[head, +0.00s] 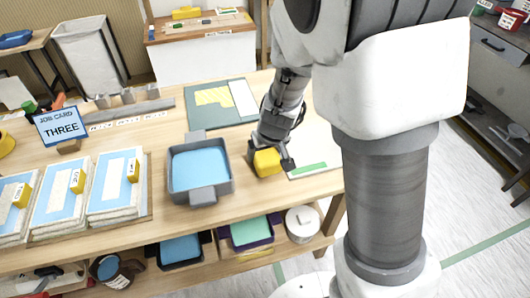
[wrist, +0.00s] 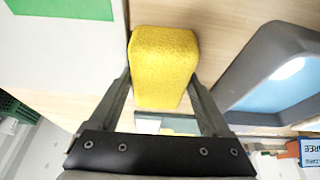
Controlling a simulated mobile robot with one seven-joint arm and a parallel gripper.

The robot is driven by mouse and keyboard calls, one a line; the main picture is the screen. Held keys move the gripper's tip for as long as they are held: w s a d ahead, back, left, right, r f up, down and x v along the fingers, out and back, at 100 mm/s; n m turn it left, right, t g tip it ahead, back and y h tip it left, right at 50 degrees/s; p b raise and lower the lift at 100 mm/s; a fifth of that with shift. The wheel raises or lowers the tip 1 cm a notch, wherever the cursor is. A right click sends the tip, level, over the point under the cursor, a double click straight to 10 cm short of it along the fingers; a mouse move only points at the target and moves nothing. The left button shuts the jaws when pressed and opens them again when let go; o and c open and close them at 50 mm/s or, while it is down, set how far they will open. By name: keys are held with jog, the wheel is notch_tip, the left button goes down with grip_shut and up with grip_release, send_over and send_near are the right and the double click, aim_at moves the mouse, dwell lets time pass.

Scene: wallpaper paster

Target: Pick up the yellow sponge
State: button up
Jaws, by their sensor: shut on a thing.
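The yellow sponge (head: 267,162) is at the right part of the wooden table in the head view, between the grey tray and a white sheet. My gripper (head: 269,160) is shut on it, with a finger on either side. In the wrist view the sponge (wrist: 163,66) sits between the two dark fingers of my gripper (wrist: 162,80), which touch its sides. Whether the sponge still touches the table is hard to tell.
A grey tray with blue liquid (head: 225,190) stands just left of the sponge. A white sheet with a green strip (head: 309,168) lies to its right. Several blue-and-white stacks with yellow blocks (head: 112,185) and a job card reading THREE (head: 60,125) are farther left.

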aim_at(265, 152)
jog(key=shift+r+p, duration=0.35)
jog(key=shift+r, duration=0.25)
notch_tip(265, 152, up, 4)
jog(key=shift+f+p, duration=0.2)
jog(key=shift+p, duration=1.05)
jog(key=s+d+r+p, duration=0.3)
jog(key=s+d+r, duration=0.3)
jog(key=s, duration=0.3)
jog(key=shift+d, duration=0.7)
jog(key=o, duration=0.8)
jog(key=c, duration=0.9)
jog(key=shift+o, duration=0.2)
jog(key=shift+w+a+r, duration=0.1)
